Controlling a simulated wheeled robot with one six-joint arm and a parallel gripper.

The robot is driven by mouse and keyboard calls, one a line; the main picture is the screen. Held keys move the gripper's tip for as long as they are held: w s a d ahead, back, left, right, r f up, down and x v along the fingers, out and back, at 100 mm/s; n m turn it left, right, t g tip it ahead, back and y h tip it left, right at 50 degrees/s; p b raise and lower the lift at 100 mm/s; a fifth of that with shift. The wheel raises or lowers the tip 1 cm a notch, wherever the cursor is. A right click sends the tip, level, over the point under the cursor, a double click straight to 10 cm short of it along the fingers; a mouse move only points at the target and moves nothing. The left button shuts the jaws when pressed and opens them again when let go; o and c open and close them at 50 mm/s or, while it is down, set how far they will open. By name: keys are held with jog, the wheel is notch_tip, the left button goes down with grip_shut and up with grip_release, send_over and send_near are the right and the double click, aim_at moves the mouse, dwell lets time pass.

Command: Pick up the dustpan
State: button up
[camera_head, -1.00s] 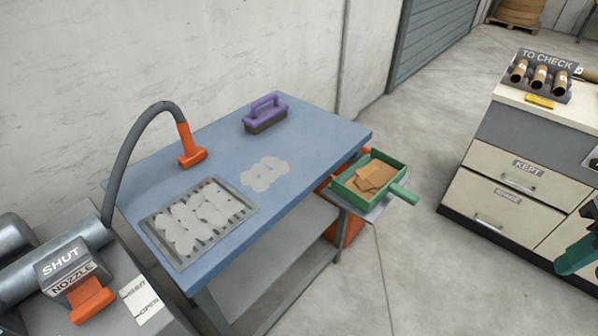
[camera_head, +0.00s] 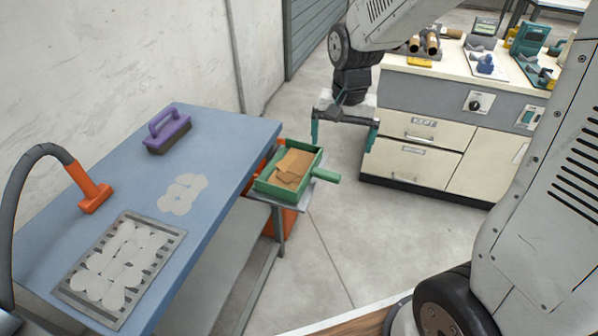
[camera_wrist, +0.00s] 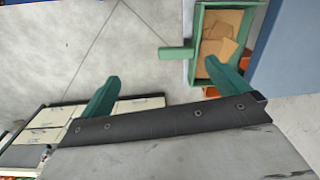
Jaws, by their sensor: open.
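The green dustpan (camera_head: 261,186) holds several brown cardboard-like pieces. It sits on a small grey shelf at the right end of the blue table, its stubby handle (camera_head: 326,175) pointing right. In the wrist view the dustpan (camera_wrist: 194,50) is at the upper right, with its handle (camera_wrist: 176,53) pointing left. My gripper (camera_head: 343,138) is open and empty, its green fingers pointing down. It hangs to the right of the dustpan and above it, apart from it. In the wrist view the fingers (camera_wrist: 158,90) are wide apart, and the handle lies beyond the gap between them.
The blue table (camera_head: 225,150) bears a purple brush (camera_head: 168,131), a grate (camera_head: 85,265) with pale discs, and an orange-ended hose (camera_head: 92,190). An orange bin (camera_head: 283,219) stands under the shelf. A drawer cabinet (camera_head: 430,130) stands behind at right. Floor between is clear.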

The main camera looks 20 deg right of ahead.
jog(key=m, duration=0.2)
send_over(325, 172)
jog(key=f, duration=0.8)
jog(key=shift+d+f, duration=0.15)
jog(key=shift+d, duration=0.15)
jog(key=shift+f, duration=0.35)
jog(key=f, duration=0.7)
jog(key=shift+a+f, duration=0.25)
jog(key=shift+a, duration=0.1)
jog(key=c, duration=1)
jog(key=shift+o, duration=0.2)
